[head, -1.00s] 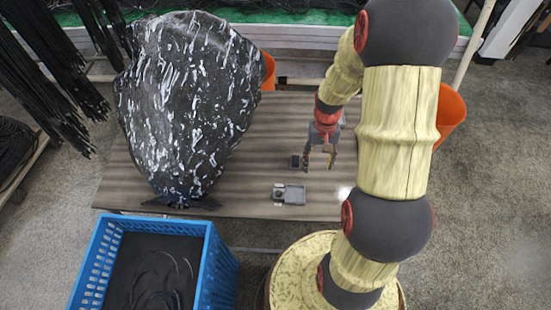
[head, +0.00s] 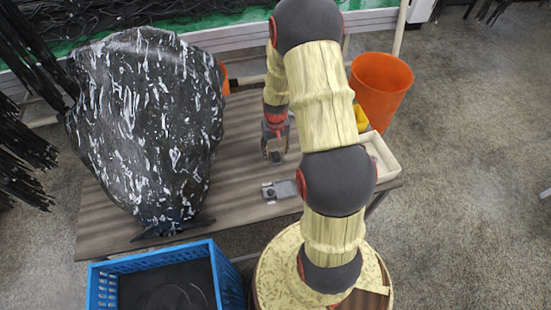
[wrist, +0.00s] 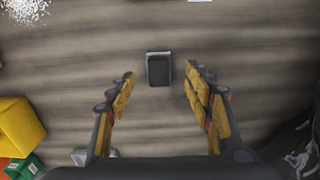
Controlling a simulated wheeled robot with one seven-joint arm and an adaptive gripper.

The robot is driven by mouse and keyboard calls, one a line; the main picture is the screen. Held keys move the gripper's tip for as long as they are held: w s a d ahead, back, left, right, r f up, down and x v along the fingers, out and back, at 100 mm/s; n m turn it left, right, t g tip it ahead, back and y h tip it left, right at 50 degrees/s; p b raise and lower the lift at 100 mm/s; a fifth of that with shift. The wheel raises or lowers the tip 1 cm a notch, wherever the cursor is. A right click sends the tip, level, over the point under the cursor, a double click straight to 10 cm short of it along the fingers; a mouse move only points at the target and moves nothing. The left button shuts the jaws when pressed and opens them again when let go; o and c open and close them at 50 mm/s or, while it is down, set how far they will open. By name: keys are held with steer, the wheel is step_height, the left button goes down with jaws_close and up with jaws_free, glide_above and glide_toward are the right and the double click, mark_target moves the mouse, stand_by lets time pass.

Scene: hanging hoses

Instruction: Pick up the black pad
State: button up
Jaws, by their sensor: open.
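The black pad (head: 277,158) is a small dark rectangle lying on the wooden table. In the wrist view the black pad (wrist: 158,70) has a thin light rim and sits near the picture's middle, just beyond the gap between the fingertips. My gripper (head: 276,151) is open and empty above the table, right over the pad in the head view. In the wrist view the yellow-padded fingers of my gripper (wrist: 160,78) stand on either side of the pad's line, apart from it. The height between fingertips and pad is hard to tell.
A grey device (head: 280,190) lies on the table nearer my base. A large black-and-white speckled bag (head: 150,120) fills the table's left. A white tray (head: 385,160) and yellow object (head: 361,119) are at right, by an orange bin (head: 382,85). A blue crate (head: 228,280) stands in front.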

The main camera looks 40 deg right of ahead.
mark_target(276, 156)
step_height(276, 156, down, 4)
steer(key=shift+s+f+b, duration=0.1)
steer(key=shift+f+b, duration=0.15)
steer(key=shift+b, duration=0.3)
steer(key=shift+c, duration=1)
steer(key=c, duration=1)
